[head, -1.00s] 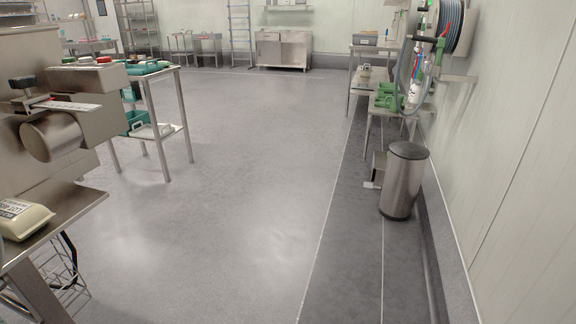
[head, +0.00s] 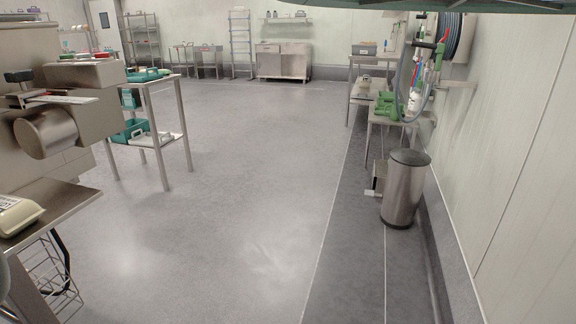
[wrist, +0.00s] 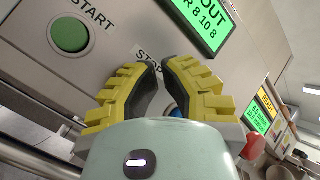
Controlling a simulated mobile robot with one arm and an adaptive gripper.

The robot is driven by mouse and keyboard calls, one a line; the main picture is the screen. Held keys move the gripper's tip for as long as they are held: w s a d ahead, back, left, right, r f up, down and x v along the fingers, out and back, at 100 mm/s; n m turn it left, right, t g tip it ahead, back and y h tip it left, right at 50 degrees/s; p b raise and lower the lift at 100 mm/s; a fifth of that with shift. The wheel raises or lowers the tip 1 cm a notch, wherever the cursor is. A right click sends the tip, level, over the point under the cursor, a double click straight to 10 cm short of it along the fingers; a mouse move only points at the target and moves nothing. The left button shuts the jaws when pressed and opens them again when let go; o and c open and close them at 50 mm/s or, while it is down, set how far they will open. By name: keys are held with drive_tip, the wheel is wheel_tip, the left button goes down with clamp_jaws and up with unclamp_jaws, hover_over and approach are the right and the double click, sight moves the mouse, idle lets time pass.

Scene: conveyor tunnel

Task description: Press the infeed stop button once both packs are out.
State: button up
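In the wrist view my gripper (wrist: 161,66) has its yellow fingers brought together at the tips, with nothing seen between the tips. It is in front of a grey panel (wrist: 110,52). The STOP label (wrist: 148,54) is partly covered by the fingers. A bit of blue (wrist: 175,112) shows behind the fingers; I cannot tell whether it is the stop button. A round green START button (wrist: 70,34) is at upper left. A green display (wrist: 203,22) reads OUT and figures, partly cut off. In the head view a cream pack (head: 17,213) with a label lies at the left edge.
The pack lies on a steel table (head: 62,207) beside a grey machine (head: 85,112). A steel shelf stand (head: 165,150) with teal bins is behind it. A waste bin (head: 404,190) stands by the right wall. The middle floor (head: 250,150) is clear.

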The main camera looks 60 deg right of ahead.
clamp_jaws()
idle(0.3)
drive_tip(key=shift+w+a+f+b, duration=0.1)
drive_tip(key=shift+w+b, duration=0.1)
drive_tip(key=shift+b, duration=0.35)
drive_tip(key=shift+w, duration=0.2)
idle(0.3)
drive_tip(key=shift+w+a+b, duration=0.15)
drive_tip(key=shift+w+b, duration=0.45)
drive_tip(key=shift+b, duration=0.4)
idle(0.6)
drive_tip(key=shift+s, duration=0.1)
drive_tip(key=shift+s+d+p, duration=0.2)
drive_tip(key=shift+s+p, duration=0.1)
drive_tip(key=shift+s, duration=0.65)
